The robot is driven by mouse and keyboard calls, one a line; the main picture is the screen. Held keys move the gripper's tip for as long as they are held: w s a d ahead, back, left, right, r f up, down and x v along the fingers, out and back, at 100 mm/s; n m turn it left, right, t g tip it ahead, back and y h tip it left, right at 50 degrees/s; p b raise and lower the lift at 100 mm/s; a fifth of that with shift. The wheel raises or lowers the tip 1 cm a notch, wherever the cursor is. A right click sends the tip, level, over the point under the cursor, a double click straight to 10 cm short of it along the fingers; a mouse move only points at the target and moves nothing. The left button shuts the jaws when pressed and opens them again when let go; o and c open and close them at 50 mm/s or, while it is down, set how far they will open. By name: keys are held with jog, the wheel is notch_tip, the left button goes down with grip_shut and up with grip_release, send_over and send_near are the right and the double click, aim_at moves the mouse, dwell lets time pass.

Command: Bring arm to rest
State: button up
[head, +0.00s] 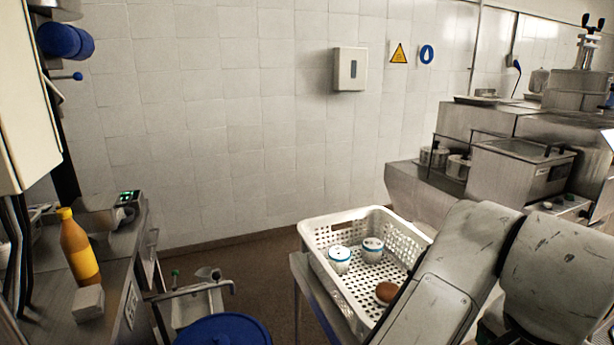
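My arm reaches in from the lower right of the head view, its grey, scuffed links covering the right part of the basket. My gripper is not in view, so I cannot see whether it holds anything. The white perforated basket (318,236) stands on a metal table in the lower middle. Inside it are two white cups with blue bands, one on the left (340,260) and one on the right (372,250). A brown round item (387,292) lies near the front, partly hidden by my arm.
A steel counter (115,270) on the left bears an orange-yellow bottle (79,250) and a white block (88,303). A blue round lid (224,331) is at the bottom. Steel kitchen equipment (515,170) fills the right. Brown floor (262,265) shows between the counter and the basket.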

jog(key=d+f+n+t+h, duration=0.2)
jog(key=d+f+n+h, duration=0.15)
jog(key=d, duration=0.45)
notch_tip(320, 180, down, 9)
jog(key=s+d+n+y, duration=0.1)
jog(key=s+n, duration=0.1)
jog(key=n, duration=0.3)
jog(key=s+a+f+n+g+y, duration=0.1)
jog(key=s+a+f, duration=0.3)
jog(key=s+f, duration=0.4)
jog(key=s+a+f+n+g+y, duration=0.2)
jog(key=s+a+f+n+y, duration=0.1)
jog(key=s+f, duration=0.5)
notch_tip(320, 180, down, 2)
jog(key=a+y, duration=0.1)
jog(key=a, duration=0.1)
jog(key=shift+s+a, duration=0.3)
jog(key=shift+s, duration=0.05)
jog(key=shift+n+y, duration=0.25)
